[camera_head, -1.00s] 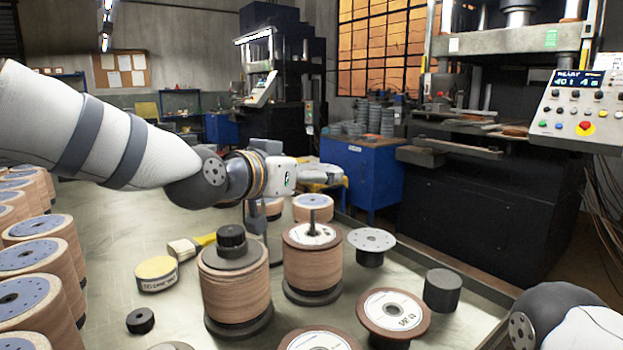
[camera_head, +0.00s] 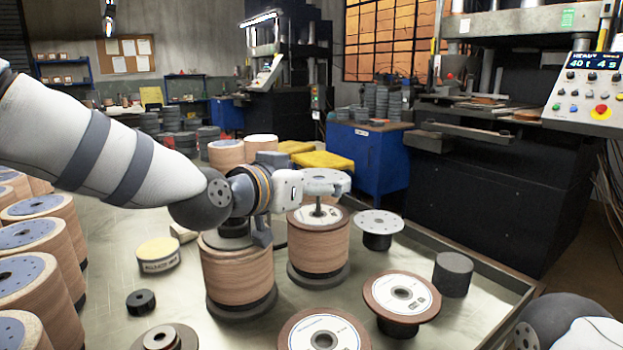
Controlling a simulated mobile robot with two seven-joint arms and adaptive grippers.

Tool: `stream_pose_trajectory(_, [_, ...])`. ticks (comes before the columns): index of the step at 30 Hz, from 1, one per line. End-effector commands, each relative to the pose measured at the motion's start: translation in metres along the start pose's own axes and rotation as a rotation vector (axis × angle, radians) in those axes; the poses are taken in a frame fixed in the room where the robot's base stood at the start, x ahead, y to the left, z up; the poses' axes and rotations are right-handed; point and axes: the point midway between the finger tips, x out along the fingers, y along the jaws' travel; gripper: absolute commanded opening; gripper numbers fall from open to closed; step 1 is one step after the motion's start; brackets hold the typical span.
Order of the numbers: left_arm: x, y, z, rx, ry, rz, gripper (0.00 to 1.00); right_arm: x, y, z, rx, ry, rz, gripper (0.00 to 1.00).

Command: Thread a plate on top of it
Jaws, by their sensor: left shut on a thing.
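I cannot tell whether the post tip is in the plate's hole.
A second disc stack (camera_head: 237,280) stands close on the left. A pale plate on a black stand (camera_head: 380,222), a brown-rimmed disc (camera_head: 402,295) and a black cylinder (camera_head: 453,274) stand right. More stacks (camera_head: 35,240) line the left.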

Motion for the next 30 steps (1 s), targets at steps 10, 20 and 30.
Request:
stream_pose_trajectory(10, [0.001,0.0,0.004,-0.001,-0.001,0.0,0.6,0.001,0.0,0.0,0.0,-0.001,0.0,1.0])
stream_pose_trajectory(20, [0.003,0.0,0.013,-0.001,-0.001,0.0,0.6,0.001,0.0,0.001,0.0,-0.004,0.0,1.0])
stream_pose_trajectory(30, [0.004,0.0,0.021,0.0,-0.002,0.0,0.6,0.003,0.0,0.002,0.0,-0.008,0.0,1.0])
